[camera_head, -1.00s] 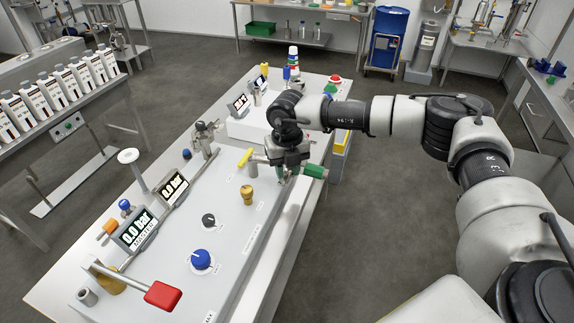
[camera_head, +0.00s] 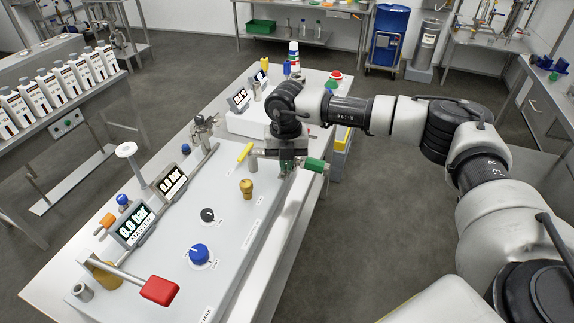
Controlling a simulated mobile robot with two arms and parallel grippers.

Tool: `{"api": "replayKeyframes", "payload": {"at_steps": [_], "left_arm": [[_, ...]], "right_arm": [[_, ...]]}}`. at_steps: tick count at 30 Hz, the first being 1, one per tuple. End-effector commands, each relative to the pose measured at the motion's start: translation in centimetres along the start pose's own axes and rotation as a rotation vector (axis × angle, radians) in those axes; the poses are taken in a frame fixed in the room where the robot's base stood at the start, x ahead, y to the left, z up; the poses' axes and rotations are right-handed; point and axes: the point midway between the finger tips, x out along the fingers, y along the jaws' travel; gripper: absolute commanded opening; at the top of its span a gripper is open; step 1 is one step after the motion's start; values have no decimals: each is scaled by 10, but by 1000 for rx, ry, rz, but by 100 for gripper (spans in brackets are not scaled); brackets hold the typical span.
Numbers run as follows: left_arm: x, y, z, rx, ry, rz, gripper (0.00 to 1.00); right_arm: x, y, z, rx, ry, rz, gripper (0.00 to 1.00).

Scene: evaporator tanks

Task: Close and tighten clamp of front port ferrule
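The front port fitting is a short steel pipe stub (camera_head: 256,163) at the right edge of the grey panel, beside a yellow lever (camera_head: 244,152). A green handle (camera_head: 315,165) sticks out to the right of it. My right gripper (camera_head: 288,168) points down at this fitting, between the stub and the green handle, and covers most of it. The clamp and ferrule cannot be made out behind the gripper. Its fingertips are too small and overlapped to show whether they are open or closed on anything. My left gripper is out of view.
The panel carries a brass fitting (camera_head: 246,189), a blue knob (camera_head: 200,256), a black knob (camera_head: 208,215) and a red handle (camera_head: 160,290). Pressure displays (camera_head: 133,225) stand along its left side. A red emergency button (camera_head: 335,75) is farther back.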

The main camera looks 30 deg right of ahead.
Motion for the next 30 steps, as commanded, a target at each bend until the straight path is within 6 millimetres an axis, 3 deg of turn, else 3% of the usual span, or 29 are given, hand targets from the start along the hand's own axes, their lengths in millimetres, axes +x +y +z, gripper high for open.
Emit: {"api": "replayKeyframes", "payload": {"at_steps": [10, 16, 25, 30], "left_arm": [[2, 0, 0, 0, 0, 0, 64], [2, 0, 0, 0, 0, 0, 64], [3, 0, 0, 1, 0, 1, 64], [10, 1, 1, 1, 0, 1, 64]], "right_arm": [[0, 0, 0, 34, 1, -1, 0], [0, 0, 0, 32, 1, -1, 30], [-2, 0, 0, 31, 0, 0, 30], [-20, 1, 1, 33, -2, 3, 30]]}}
